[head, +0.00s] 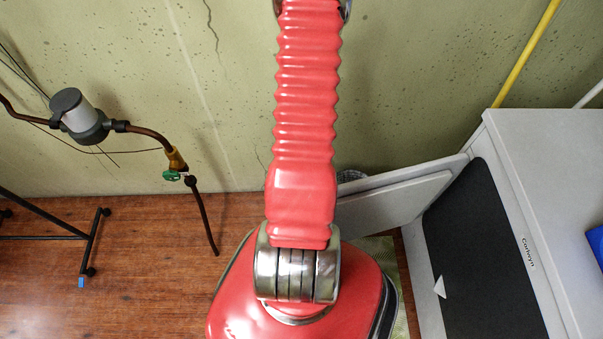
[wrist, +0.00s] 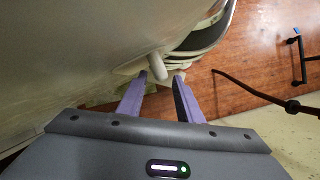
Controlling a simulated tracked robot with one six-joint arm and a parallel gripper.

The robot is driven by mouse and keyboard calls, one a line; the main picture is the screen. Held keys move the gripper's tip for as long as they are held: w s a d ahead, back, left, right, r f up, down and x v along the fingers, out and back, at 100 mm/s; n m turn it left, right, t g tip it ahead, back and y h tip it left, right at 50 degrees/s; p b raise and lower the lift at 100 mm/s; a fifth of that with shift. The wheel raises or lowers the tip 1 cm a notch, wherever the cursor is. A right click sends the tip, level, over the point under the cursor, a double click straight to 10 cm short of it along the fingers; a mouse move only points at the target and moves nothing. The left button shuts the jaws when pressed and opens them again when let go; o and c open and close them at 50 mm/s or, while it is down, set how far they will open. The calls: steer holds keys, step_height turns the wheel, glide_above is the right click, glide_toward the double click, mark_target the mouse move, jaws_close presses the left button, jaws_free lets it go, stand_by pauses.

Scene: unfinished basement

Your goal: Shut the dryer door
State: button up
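The dryer (head: 545,165) stands at the right of the head view, white with a dark front panel. Its pale grey door (head: 392,200) stands open, extending left from the dryer toward the wall.
A pipe with a grey meter (head: 80,115) runs along the wall at left, above a black wheeled stand (head: 90,240). A blue item (head: 597,243) sits on the dryer.

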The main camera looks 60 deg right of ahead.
steer(key=v, duration=1)
steer(key=shift+d+r, duration=0.25)
steer(key=shift+r, duration=0.1)
steer(key=shift+w, duration=0.15)
steer(key=shift+c, duration=0.4)
